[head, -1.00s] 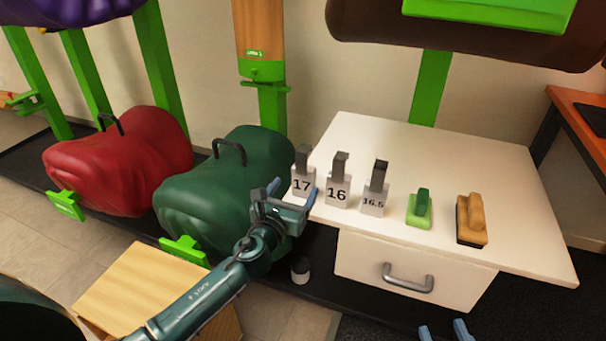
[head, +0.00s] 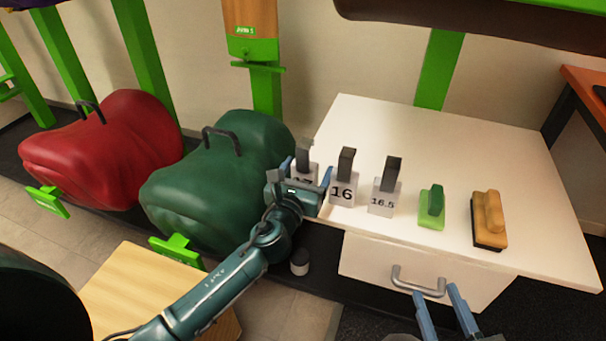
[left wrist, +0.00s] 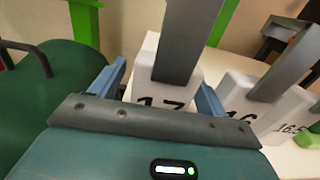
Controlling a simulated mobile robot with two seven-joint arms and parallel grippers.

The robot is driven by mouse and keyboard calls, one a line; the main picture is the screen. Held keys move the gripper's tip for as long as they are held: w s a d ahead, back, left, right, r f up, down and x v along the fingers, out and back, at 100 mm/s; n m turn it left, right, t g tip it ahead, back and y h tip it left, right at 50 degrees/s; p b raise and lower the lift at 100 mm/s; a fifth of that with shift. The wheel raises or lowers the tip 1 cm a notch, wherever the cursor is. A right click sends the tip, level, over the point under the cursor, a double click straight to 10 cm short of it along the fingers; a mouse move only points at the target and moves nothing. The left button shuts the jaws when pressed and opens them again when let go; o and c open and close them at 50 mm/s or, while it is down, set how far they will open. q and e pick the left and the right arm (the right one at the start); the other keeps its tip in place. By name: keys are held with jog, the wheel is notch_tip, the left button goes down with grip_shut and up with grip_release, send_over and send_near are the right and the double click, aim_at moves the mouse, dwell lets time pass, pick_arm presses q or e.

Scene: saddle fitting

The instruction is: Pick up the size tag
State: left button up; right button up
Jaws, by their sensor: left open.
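Three white size tags with dark grey upright handles stand in a row on the white cabinet top: tag 17 (head: 304,173), tag 16 (head: 343,190) and tag 16.5 (head: 383,199). My left gripper (head: 307,176) is open at tag 17, with one finger on each side of it, and partly hides it in the head view. In the left wrist view, tag 17 (left wrist: 165,90) stands between the spread fingers, and its lower part is hidden by the gripper body. My right gripper (head: 440,308) is at the bottom edge of the head view, fingers apart and empty, in front of the drawer.
Tag 16 stands close beside my left gripper's right finger. The drawer handle (head: 418,281) sticks out in front. A green saddle-shaped bag (head: 205,190) is at the left.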

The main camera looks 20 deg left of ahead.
aim_at(307, 139)
pick_arm(q)
jog(key=shift+c, duration=0.3)
